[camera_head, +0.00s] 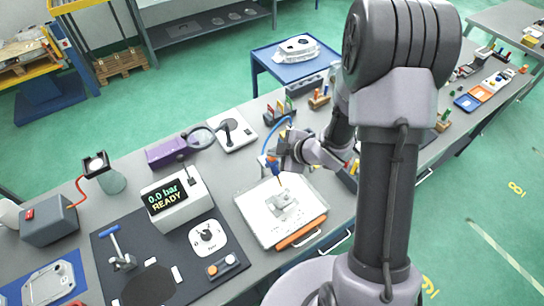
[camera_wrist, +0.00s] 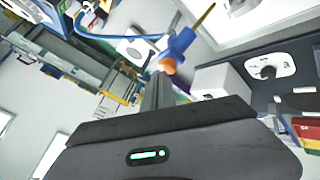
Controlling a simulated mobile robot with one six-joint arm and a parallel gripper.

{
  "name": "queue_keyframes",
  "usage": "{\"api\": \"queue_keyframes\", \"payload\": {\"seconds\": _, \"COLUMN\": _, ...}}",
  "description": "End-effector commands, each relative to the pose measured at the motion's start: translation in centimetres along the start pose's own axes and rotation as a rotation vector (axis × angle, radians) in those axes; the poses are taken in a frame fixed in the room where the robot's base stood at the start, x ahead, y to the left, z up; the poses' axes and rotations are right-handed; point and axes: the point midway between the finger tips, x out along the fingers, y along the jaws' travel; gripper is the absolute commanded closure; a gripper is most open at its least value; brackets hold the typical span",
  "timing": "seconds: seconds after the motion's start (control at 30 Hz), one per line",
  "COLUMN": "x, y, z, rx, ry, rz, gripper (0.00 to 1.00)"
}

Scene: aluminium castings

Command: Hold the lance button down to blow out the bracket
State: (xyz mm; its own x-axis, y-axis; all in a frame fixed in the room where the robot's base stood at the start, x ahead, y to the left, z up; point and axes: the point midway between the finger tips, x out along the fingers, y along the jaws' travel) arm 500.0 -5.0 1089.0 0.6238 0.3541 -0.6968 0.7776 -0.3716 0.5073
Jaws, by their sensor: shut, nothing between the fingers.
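The lance (camera_wrist: 182,42) is blue with a thin brass nozzle and an orange button (camera_wrist: 168,66). In the head view the blue lance body (camera_head: 271,163) is partly hidden by my gripper (camera_head: 279,158). In the wrist view my gripper (camera_wrist: 160,78) is shut and empty, its fingertips right at the orange button; I cannot tell whether they touch it. The grey bracket (camera_head: 283,204) lies in a white tray (camera_head: 258,228) below the nozzle. A display box (camera_head: 181,204) reads 0.0 bar READY.
A blue hose (camera_head: 267,137) rises behind the lance. A white dial plate (camera_head: 208,237) and a black mat (camera_head: 215,287) lie left of the tray. A purple box (camera_head: 166,153) stands further back. An orange handle (camera_head: 300,233) is at the tray's front.

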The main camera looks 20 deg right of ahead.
Motion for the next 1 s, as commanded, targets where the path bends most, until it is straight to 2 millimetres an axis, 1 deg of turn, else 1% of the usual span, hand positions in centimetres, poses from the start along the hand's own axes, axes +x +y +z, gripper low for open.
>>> {"api": "queue_keyframes", "payload": {"seconds": 0.63, "x": 0.58, "y": -0.43, "z": 0.43, "rx": 0.0, "ry": 0.0, "rz": 0.0, "gripper": 1.0}}
{"api": "queue_keyframes", "payload": {"seconds": 1.0, "x": 0.53, "y": -0.41, "z": 0.4, "rx": 0.0, "ry": 0.0, "rz": 0.0, "gripper": 1.0}}
